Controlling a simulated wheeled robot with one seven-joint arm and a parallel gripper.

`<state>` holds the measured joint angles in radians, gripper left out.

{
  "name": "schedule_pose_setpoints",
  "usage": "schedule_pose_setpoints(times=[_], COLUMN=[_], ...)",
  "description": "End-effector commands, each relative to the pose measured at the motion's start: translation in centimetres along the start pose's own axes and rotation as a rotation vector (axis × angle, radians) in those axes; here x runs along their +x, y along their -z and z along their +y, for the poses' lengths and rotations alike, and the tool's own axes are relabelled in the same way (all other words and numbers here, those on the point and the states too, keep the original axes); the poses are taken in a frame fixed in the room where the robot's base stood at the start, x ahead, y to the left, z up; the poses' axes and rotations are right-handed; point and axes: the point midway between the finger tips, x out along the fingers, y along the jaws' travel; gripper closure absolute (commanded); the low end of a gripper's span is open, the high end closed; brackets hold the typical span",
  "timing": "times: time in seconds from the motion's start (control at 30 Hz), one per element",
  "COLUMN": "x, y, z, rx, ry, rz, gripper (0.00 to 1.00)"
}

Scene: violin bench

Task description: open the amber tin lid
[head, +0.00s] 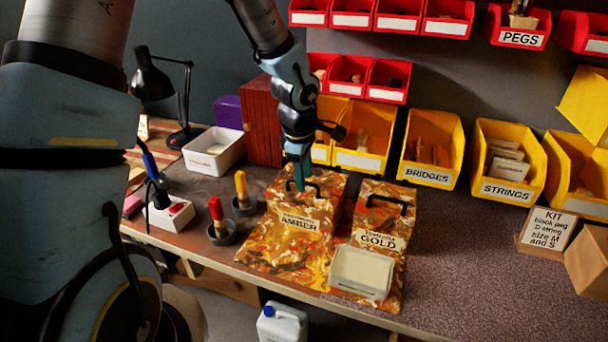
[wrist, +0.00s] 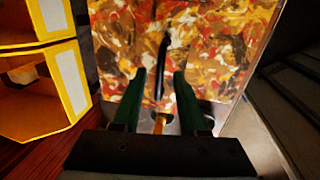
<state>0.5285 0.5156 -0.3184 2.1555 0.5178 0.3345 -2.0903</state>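The amber tin (head: 282,255) stands on the bench, marbled in orange, red and cream, with an AMBER label. Its lid (head: 329,186) looks down, though my arm covers part of it. The lid carries a black arched handle (head: 315,185). My gripper (head: 299,183) is at this handle, pointing down. In the wrist view, the fingers of my gripper (wrist: 158,84) are apart, with the black handle (wrist: 163,58) running between them and the marbled lid (wrist: 215,45) beyond. A visible gap separates the handle from the right finger; contact with the left is unclear.
The gold tin (head: 384,214) stands close on the right, with a white tray (head: 361,274) at its front. Brushes in dark cups (head: 222,232) stand left. A reddish wooden box (head: 262,125) and yellow bins (head: 433,150) are behind.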

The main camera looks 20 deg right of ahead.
Motion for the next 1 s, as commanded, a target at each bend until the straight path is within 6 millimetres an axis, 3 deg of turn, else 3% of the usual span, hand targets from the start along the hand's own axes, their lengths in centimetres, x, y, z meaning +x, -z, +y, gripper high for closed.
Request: schedule_pose_setpoints(times=[0.03,0.37,1.0], x=[-0.01,-0.03,-0.03], y=[0.0,0.0,0.0], z=[0.0,0.0,-0.01], rx=[0.0,0.0,0.0], ry=[0.0,0.0,0.0], rz=[0.0,0.0,0.0], gripper=[0.62,0.99,1.0])
